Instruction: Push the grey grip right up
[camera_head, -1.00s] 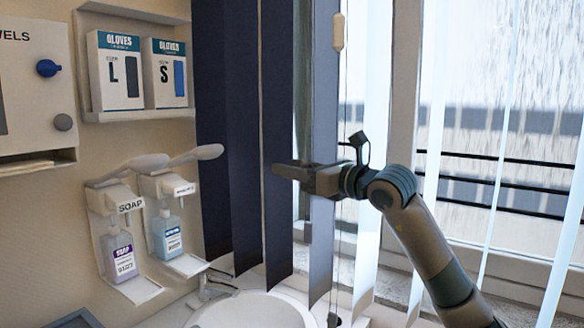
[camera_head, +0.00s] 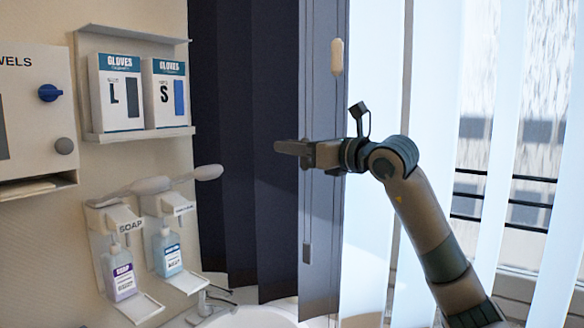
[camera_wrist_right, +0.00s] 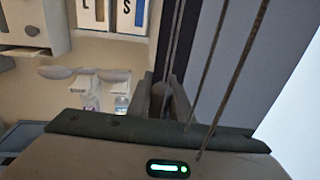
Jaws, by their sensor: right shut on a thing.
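My right gripper (camera_head: 290,149) reaches left in front of the dark blind slats in the head view. In the right wrist view its fingers (camera_wrist_right: 171,95) are closed around a small grey-brown piece (camera_wrist_right: 184,103), which seems to be the grey grip on its cord. The fingers hide most of it, and it cannot be made out in the head view. Thin cords (camera_wrist_right: 205,75) run up past the fingers. A cream grip (camera_head: 337,57) hangs on another cord above and to the right of the gripper. My left gripper is not in view.
Vertical blind slats (camera_head: 275,215) hang close behind the gripper, before the window. A small grey tag (camera_head: 307,252) hangs lower. On the left wall are a glove-box shelf (camera_head: 135,134), soap dispensers (camera_head: 122,275) and a towel dispenser (camera_head: 30,120). A basin (camera_head: 255,317) is below.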

